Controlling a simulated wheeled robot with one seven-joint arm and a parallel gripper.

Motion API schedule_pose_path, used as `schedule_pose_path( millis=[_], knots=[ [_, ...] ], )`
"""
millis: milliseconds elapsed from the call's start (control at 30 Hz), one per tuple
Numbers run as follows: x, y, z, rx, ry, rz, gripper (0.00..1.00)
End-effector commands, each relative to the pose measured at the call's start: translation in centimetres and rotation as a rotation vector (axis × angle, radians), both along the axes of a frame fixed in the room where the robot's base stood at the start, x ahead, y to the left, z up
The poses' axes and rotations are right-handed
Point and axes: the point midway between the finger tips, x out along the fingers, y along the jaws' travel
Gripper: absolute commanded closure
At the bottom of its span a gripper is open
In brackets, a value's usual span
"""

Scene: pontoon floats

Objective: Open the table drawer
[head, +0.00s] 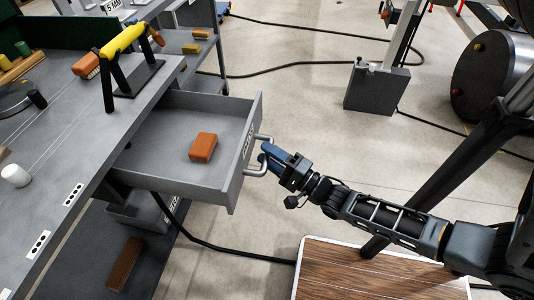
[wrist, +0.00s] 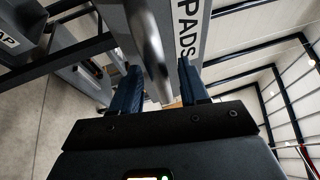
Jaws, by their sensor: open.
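The grey table drawer (head: 185,130) stands pulled well out from under the workbench, with an orange-brown block (head: 203,147) lying inside. Its metal bar handle (head: 258,158) is on the front panel at the right. My gripper (head: 266,154) is at the handle with its blue fingers open. In the wrist view the handle bar (wrist: 148,45) shows between the two open fingers (wrist: 160,85), in front of the drawer front (wrist: 188,35) lettered "PADS". I cannot tell whether a finger touches the bar.
The workbench top (head: 75,140) holds a yellow-handled tool (head: 122,40), a brush (head: 86,65) and a white cylinder (head: 15,175). A wood-topped surface (head: 360,275) lies below my arm. A black cable (head: 225,253) crosses the floor. Open floor (head: 300,100) lies beyond the drawer.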

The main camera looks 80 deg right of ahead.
Motion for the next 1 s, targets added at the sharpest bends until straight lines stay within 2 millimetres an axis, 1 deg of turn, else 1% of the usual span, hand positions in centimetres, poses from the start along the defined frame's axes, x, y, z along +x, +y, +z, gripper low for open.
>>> schedule_pose_path(
  millis=[200,400,600,1000],
  knots=[
    [-3.4,1.2,-0.9,0.001,0.005,-0.001,0.56],
    [-5.8,2.1,-1.3,0.001,0.003,-0.001,0.56],
    [-6.4,2.5,-1.3,0.001,0.001,-0.001,0.56],
    [-6.4,2.4,-1.3,0.001,0.001,-0.001,0.56]
  ],
)
